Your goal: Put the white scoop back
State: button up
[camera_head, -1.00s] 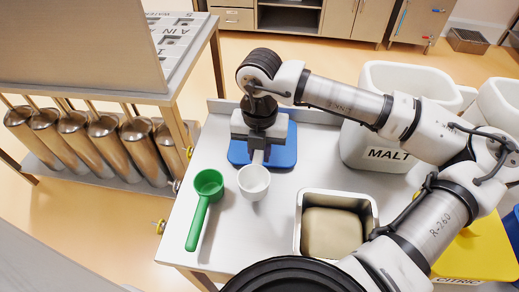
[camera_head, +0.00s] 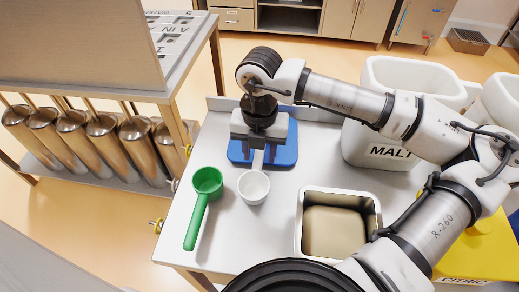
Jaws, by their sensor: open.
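The white scoop (camera_head: 253,188) lies with its round bowl toward the front of the grey bench. Its handle (camera_head: 258,160) runs back over the blue mat (camera_head: 285,150) and under my gripper. My gripper (camera_head: 258,146) points down above the blue mat, at the rear end of the scoop's handle. It is open. The fingertips and the handle's far end are hidden by the gripper body, so I cannot tell whether they touch.
A green scoop (camera_head: 207,181) lies left of the white one. A metal tray (camera_head: 302,222) with tan powder stands to the right. The white MALT bin (camera_head: 360,150) is behind it, and a yellow CITRIC bin (camera_head: 480,250) is at the right.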

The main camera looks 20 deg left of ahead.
jog(key=r+p, duration=0.2)
jog(key=shift+p, duration=0.35)
notch_tip(320, 180, up, 11)
jog(key=b, duration=0.2)
jog(key=shift+r+b, duration=0.15)
jog(key=shift+b, duration=0.15)
jog(key=shift+w, duration=0.15)
dwell(0.6)
